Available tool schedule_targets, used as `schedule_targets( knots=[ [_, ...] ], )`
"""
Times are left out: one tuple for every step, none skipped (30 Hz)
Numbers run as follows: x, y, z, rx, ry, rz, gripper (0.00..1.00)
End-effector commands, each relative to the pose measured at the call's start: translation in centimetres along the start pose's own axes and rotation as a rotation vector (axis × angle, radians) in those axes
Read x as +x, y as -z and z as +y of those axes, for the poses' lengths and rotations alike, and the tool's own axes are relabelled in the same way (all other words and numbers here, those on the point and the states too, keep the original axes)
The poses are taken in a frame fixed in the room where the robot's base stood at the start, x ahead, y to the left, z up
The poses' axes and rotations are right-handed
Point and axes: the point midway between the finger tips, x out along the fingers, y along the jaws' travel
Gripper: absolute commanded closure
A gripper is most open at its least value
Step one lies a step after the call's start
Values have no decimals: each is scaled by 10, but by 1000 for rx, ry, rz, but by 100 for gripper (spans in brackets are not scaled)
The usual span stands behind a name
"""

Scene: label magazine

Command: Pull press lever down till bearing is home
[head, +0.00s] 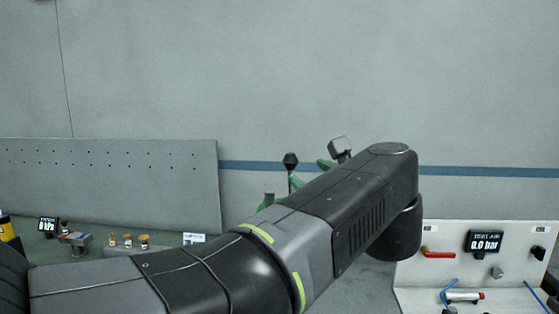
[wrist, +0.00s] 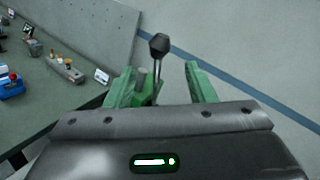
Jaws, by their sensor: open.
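The press lever shows in the wrist view as a thin rod with a black faceted knob (wrist: 159,45), standing upright above a green press body (wrist: 148,88). In the head view the knob (head: 290,159) rises behind my arm, and most of the press is hidden by the arm. My gripper (wrist: 160,85) is open, its two green fingers apart. In the wrist view the lever rod shows between the fingers, with the knob beyond their tips; I cannot tell the depth between them. The bearing is not visible in either view.
A grey perforated panel (head: 110,180) stands at the left behind small bottles (head: 128,240) and a small display (head: 48,225). At the right is a white test station (head: 415,265) with a red-handled valve (head: 438,254), a 0.0 bar display (head: 485,241) and blue hoses.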

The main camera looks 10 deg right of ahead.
Motion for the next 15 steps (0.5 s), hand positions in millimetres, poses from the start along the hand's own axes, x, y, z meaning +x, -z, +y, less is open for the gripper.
schedule_targets(
  knots=[
    [7, -2, 0, 1, -5, -2, 50],
    [11, -2, 1, 1, -5, -2, 50],
    [16, -2, 1, 1, -5, -1, 50],
    [20, -2, 1, 1, -5, -1, 50],
    [24, -2, 1, 2, -5, -1, 50],
    [30, -2, 0, 1, -5, -1, 50],
    [34, -2, 0, 1, -5, -1, 50],
    [38, -2, 0, 0, -5, -1, 50],
    [43, -2, 1, 1, -5, -1, 50],
    [48, -2, 1, 1, -5, 0, 50],
    [52, -2, 1, 2, -5, 0, 50],
    [58, -2, 1, 2, -5, -1, 50],
    [63, -2, 1, 2, -5, -1, 50],
    [67, -1, 1, 2, -5, -1, 50],
    [72, -1, 1, 1, -4, 0, 50]
  ],
)
